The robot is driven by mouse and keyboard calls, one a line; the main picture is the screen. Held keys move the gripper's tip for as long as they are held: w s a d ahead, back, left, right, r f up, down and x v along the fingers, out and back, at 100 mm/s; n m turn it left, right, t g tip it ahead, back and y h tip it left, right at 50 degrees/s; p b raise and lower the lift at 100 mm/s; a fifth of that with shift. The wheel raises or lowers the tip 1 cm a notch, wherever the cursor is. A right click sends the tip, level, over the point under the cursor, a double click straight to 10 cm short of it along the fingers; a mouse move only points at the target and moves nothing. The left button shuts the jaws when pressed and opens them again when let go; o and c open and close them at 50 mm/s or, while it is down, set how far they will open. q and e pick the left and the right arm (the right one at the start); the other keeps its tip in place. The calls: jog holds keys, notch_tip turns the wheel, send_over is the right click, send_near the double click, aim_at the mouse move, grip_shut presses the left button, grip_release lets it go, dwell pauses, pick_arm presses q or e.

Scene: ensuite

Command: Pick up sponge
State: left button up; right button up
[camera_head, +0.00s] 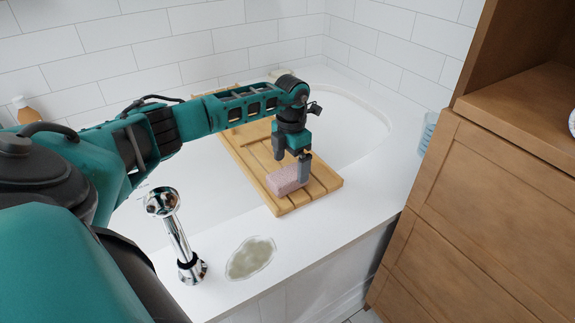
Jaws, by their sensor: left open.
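A pink sponge (284,181) lies on the slatted wooden bath tray (327,178), close to the tray's near end. My left gripper (292,170) points down at the sponge, with its fingers apart. One finger stands at the sponge's right end and the other is behind it, at its upper left. I cannot tell whether either finger touches the sponge. My right gripper is not in view.
The tray lies across a white bathtub (350,130). A chrome faucet (178,235) and a soap-like oval dish (251,258) are on the near rim. A wooden cabinet (490,190) stands at the right. A blue cup (428,132) and an orange bottle (27,112) stand farther off.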

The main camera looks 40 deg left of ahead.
aim_at(291, 172)
pick_arm(q)
jog(key=f, duration=0.1)
jog(key=f+b, duration=0.1)
jog(key=f, duration=0.1)
jog(key=shift+s+d+f, duration=0.1)
jog(key=shift+s+d, duration=0.05)
jog(key=shift+d, duration=0.05)
jog(key=shift+f, duration=0.3)
jog(key=c, duration=1)
jog(key=shift+c, duration=0.2)
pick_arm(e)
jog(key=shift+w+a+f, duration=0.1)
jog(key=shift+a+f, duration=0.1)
pick_arm(q)
jog(key=shift+r, duration=0.1)
notch_tip(291, 172, up, 20)
jog(key=p, duration=0.5)
jog(key=shift+p, duration=0.35)
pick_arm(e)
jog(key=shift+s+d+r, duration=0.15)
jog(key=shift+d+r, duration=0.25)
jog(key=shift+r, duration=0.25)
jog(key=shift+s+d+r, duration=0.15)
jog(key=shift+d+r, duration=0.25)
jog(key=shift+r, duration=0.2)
